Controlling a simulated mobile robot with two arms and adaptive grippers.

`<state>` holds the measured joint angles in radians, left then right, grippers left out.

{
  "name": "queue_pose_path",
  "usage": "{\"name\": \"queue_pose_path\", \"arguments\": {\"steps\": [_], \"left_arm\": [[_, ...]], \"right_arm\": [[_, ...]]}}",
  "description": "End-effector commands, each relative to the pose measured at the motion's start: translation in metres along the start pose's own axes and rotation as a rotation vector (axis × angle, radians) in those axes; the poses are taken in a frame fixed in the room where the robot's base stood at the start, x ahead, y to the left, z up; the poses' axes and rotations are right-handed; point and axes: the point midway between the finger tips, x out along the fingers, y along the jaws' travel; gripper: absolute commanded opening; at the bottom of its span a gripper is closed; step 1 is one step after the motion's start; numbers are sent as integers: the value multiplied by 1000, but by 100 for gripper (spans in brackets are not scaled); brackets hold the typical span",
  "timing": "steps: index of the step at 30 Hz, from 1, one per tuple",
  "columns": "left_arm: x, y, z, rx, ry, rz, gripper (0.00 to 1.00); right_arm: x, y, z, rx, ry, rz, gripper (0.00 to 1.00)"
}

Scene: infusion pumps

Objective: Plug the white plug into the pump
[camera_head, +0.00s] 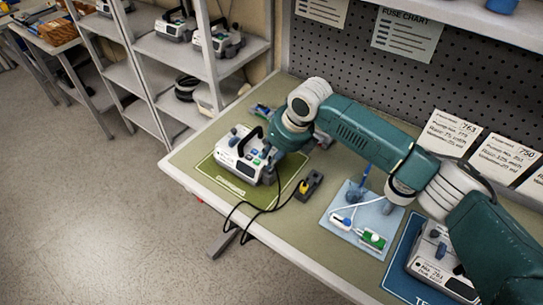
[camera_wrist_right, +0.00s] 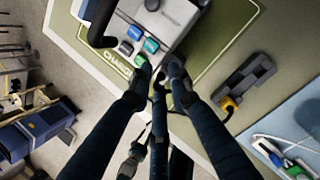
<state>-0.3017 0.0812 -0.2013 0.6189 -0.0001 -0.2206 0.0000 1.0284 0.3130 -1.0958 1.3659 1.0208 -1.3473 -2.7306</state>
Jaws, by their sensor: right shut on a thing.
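The pump (camera_head: 241,156), a white unit with a black handle and coloured buttons, stands on the green charging mat (camera_head: 222,180) at the left of the bench. It also shows in the right wrist view (camera_wrist_right: 165,25). My right gripper (camera_wrist_right: 162,78) is close against the pump's button side, its fingertips shut on the end of a dark cord. In the head view the right gripper (camera_head: 270,163) is partly hidden by its own arm. The white plug is mostly hidden between the fingers; I cannot tell whether it touches a socket. My left gripper is not in view.
A dark power strip (camera_head: 309,186) with a yellow plug (camera_head: 303,187) lies right of the mat. A black cord (camera_head: 238,210) hangs over the bench's front edge. A light-blue tray (camera_head: 345,222) and a second pump on a blue mat (camera_head: 402,275) are further right.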

Motion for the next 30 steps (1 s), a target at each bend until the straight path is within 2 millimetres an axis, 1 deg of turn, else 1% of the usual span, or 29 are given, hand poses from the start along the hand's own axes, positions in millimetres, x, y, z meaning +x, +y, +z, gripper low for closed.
{"name": "queue_pose_path", "arguments": {"steps": [6,30], "left_arm": [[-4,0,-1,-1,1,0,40],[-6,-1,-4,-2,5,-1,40]], "right_arm": [[-2,0,3,-1,-1,0,0],[-2,-1,2,-1,-1,-1,0]]}}
